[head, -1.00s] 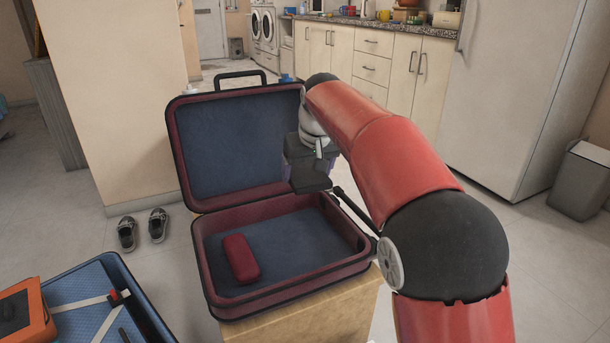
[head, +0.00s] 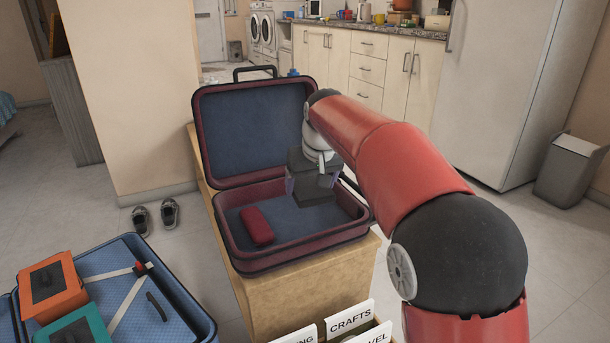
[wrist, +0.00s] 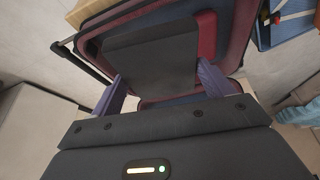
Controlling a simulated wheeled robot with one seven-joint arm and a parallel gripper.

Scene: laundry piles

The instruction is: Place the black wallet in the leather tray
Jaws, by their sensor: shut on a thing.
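My gripper (head: 304,180) is above the open suitcase, toward the right side of its bottom half. It is shut on the black wallet (head: 316,188), a flat dark piece sticking out from the jaws. In the wrist view the black wallet (wrist: 155,58) is between my gripper's two purple fingers (wrist: 160,78). The wallet hides part of the suitcase behind it. I cannot make out a leather tray in either view.
The dark red suitcase (head: 295,258) with blue lining stands open on a wooden top (head: 285,300). A red case (head: 257,227) lies inside it. A blue suitcase (head: 190,300) with orange and teal boxes is at lower left. Labelled card dividers (head: 350,318) stand at the bottom.

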